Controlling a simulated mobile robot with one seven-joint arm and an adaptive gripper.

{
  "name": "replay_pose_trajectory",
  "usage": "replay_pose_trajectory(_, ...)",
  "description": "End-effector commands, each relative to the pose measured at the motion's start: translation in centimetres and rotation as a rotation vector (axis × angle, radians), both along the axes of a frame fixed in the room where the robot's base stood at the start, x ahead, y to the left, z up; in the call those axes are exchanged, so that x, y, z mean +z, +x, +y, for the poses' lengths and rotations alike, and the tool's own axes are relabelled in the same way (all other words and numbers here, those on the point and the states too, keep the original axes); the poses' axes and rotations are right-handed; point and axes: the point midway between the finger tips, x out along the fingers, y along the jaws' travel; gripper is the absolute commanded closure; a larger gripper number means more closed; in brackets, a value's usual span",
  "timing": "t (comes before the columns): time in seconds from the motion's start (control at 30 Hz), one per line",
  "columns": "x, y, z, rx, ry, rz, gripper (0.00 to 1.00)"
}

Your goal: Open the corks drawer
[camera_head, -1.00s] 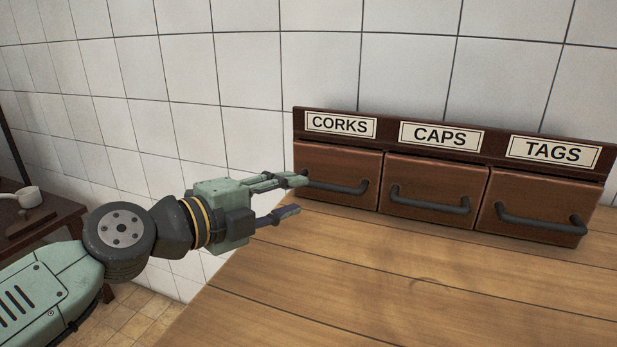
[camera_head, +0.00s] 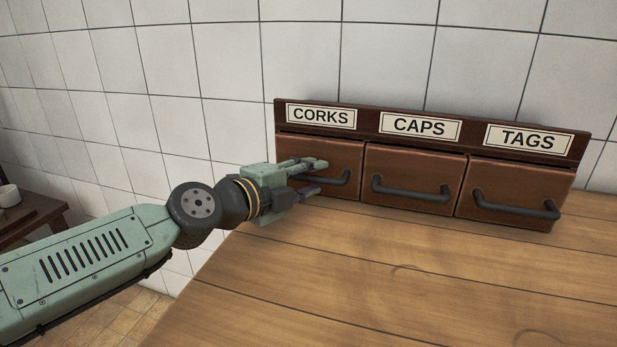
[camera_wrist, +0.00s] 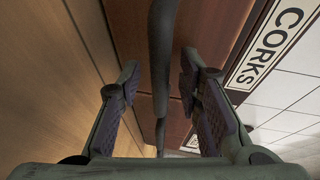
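The corks drawer (camera_head: 342,152) is the leftmost of three brown drawers, under the CORKS label (camera_head: 321,116); its front looks level with its neighbours, shut. Its dark bar handle (camera_head: 346,181) shows partly past my gripper (camera_head: 319,176), which reaches in from the left and hides the handle's left part. In the wrist view, the handle (camera_wrist: 161,50) runs between the two fingers of my gripper (camera_wrist: 160,72). The fingers are open, one on each side of the bar, with a gap visible on both sides. The CORKS label (camera_wrist: 267,48) shows at the right there.
The caps drawer (camera_head: 413,170) and tags drawer (camera_head: 517,182), both shut with similar handles, stand to the right. The wooden tabletop (camera_head: 400,280) in front is clear. A tiled wall (camera_head: 390,50) is behind. A small side table (camera_head: 35,212) stands at far left.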

Motion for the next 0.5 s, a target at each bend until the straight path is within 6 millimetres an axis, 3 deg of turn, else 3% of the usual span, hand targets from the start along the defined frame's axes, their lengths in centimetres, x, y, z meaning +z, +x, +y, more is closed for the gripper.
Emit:
replay_pose_trajectory(0.13,0.00,-0.01,0.01,0.000,0.000,0.000,0.68)
replay_pose_trajectory(0.5,0.01,-0.04,0.00,-0.001,0.000,0.000,0.93)
